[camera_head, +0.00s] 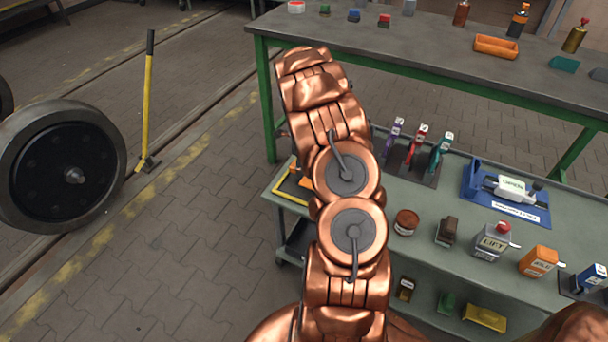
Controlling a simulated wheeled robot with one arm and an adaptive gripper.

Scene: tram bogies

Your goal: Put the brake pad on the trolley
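A low grey-green two-level stand, which looks like the trolley (385,203), fills the lower right. A small dark brown block (447,231) lies on its top; I cannot tell whether this is the brake pad. A yellow-edged dark patch (291,190) is at the trolley's left corner, with something orange on it partly behind my arm. My copper arm rises from the bottom middle across the trolley's left part and reaches the workbench edge. My gripper is hidden behind the arm, so its fingers and anything in them do not show.
A long workbench (440,45) with green legs stands behind, carrying bottles, small blocks and an orange tray (496,47). Labelled tools (515,194) and boxes crowd the trolley top. A wheel (70,175) and yellow lever (147,110) stand left. Paved floor (190,230) between is clear.

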